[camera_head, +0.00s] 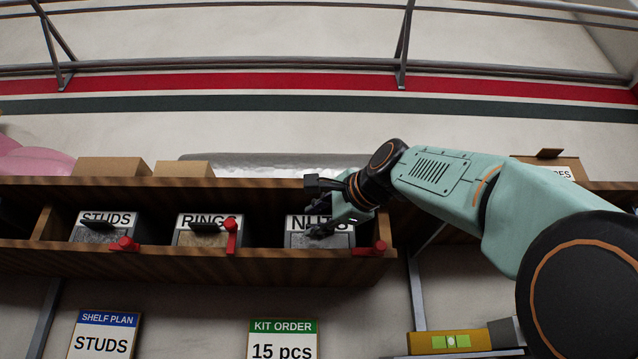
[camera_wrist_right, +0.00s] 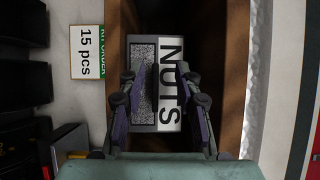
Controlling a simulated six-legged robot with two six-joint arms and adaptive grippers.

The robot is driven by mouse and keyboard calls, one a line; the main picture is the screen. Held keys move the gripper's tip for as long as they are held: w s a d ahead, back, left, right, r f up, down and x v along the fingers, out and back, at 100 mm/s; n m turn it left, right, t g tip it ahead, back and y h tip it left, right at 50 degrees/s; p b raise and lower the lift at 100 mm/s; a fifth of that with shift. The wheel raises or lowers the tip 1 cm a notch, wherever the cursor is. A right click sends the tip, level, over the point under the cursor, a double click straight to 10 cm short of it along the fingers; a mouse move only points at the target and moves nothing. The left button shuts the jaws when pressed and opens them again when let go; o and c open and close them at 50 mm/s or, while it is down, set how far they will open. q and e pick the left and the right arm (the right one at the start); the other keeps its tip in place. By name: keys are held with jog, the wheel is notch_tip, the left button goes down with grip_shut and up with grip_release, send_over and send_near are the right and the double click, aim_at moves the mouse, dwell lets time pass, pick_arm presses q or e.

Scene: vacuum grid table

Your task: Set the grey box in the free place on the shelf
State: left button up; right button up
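The grey box (camera_head: 305,239), labelled NUTS, sits in the right-hand bay of the wooden shelf (camera_head: 185,258). Its speckled face and label also show in the right wrist view (camera_wrist_right: 143,52). My right gripper (camera_head: 326,222) is in front of this box and covers part of its label. In the right wrist view my right gripper (camera_wrist_right: 156,85) has its fingers spread, with a dark handle-like piece on the box between them. A gap seems to show beside that piece. My left gripper is in neither view.
Boxes labelled STUDS (camera_head: 95,234) and RINGS (camera_head: 200,239) stand in the other bays. Red latches (camera_head: 231,238) sit at the shelf's front edge, one (camera_head: 376,249) beside the NUTS box. Cardboard boxes (camera_head: 112,166) stand on top. Signs (camera_head: 283,340) and a yellow level (camera_head: 455,341) are below.

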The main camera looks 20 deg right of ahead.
jog(key=s+a+b, duration=0.3)
jog(key=s+b, duration=0.1)
jog(key=s, duration=0.6)
jog(key=s+a+b, duration=0.3)
jog(key=s+b, duration=0.2)
jog(key=s, duration=0.5)
jog(key=shift+r+b, duration=0.2)
jog(key=shift+b, duration=0.1)
jog(key=shift+w+d, duration=0.1)
jog(key=shift+s, duration=0.2)
jog(key=shift+w, duration=0.25)
